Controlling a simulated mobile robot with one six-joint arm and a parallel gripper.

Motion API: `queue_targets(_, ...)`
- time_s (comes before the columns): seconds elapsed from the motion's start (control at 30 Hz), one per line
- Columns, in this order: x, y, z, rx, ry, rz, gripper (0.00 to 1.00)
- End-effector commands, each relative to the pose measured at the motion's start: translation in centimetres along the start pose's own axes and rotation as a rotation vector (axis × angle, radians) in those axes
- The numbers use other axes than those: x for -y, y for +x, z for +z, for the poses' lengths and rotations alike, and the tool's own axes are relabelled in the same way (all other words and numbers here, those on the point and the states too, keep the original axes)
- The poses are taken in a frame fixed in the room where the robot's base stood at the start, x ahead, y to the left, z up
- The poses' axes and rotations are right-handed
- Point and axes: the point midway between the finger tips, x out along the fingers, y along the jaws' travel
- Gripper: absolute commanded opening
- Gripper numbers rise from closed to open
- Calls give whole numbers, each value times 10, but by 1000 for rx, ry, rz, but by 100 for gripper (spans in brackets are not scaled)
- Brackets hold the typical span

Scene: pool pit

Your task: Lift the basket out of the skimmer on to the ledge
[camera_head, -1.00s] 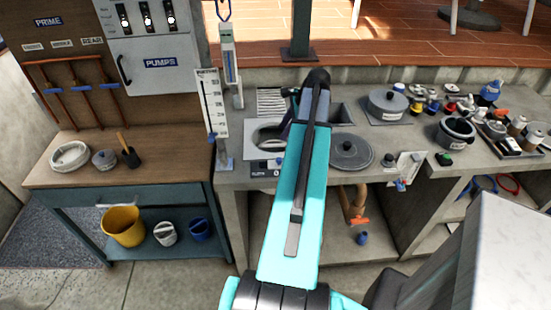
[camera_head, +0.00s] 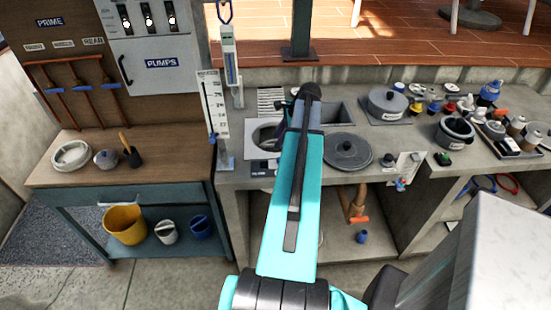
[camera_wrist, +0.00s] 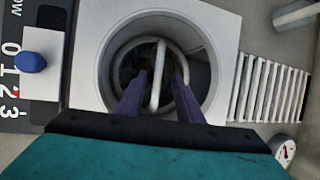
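The skimmer (camera_wrist: 218,22) is a round well in a pale square plate, seen from above in the wrist view. In the head view the skimmer (camera_head: 262,134) is partly behind my arm. The basket (camera_wrist: 157,62) sits down inside the well, with its pale bar handle running across the opening. My gripper (camera_wrist: 158,86) is open and reaches into the well, its two purple fingers on either side of the handle. A gap shows at both sides of the handle. The basket's lower part is dark and unclear. The grey ledge (camera_head: 237,178) surrounds the skimmer.
A slatted grate (camera_wrist: 268,88) lies right of the skimmer in the wrist view. A numbered dial panel with a blue knob (camera_wrist: 32,62) lies left. In the head view, a round grey lid (camera_head: 348,152) and a rectangular recess (camera_head: 338,113) are right of my arm. A gauge post (camera_head: 228,60) stands behind-left.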

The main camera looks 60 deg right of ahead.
Motion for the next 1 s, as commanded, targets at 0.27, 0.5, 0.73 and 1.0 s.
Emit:
queue_targets(0.27,-1,12,0,0,1,2,33)
queue_targets(0.5,-2,33,-1,0,1,2,33)
queue_targets(0.73,-2,49,-1,0,1,0,33)
queue_targets(1.0,-3,51,-2,-1,1,-1,33)
